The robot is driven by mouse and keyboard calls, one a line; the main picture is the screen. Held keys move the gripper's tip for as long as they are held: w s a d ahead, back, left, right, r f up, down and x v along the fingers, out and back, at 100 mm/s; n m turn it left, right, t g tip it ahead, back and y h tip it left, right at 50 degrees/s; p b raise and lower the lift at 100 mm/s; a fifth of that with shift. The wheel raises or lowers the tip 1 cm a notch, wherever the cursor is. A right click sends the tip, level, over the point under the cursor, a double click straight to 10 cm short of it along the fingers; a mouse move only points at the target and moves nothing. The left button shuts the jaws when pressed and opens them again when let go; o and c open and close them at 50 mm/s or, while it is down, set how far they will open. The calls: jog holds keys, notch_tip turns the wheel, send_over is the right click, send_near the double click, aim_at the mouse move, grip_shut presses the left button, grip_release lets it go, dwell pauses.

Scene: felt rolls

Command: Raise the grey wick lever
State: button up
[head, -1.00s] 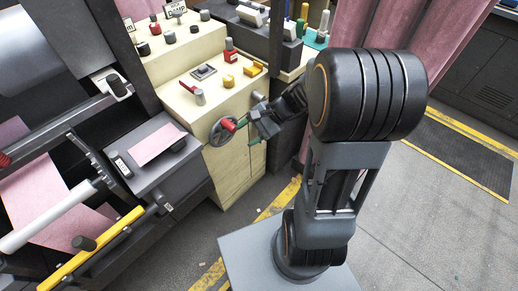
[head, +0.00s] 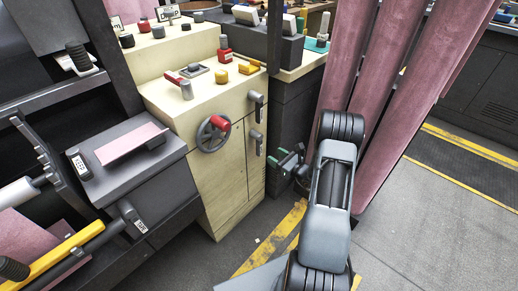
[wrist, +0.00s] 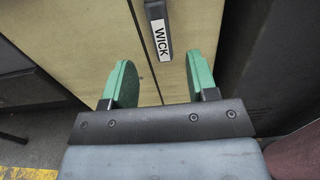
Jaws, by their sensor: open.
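The grey wick lever (wrist: 156,22) hangs on the cream cabinet front at the top centre of the wrist view, with a white label reading WICK. Its upper end is out of that view. In the head view two dark grey levers sit on the cabinet, an upper lever (head: 257,102) and a lower lever (head: 257,142); their labels are too small to read there. My gripper (wrist: 160,82) is open, its green fingers apart with nothing between them. The lever's lower end appears just above the gap. In the head view my gripper (head: 284,160) is right of the lower lever.
A handwheel with a red knob (head: 213,134) is left of the levers on the cream cabinet (head: 222,185). Red and yellow controls stand on its top. Pink felt rolls (head: 372,95) stand close behind my arm at right. Open floor (head: 425,235) lies at right.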

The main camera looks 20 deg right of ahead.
aim_at(261, 147)
jog(key=b+x, duration=0.1)
jog(key=x, duration=0.8)
jog(key=shift+w+a+b, duration=0.2)
jog(key=shift+b, duration=0.1)
grip_shut()
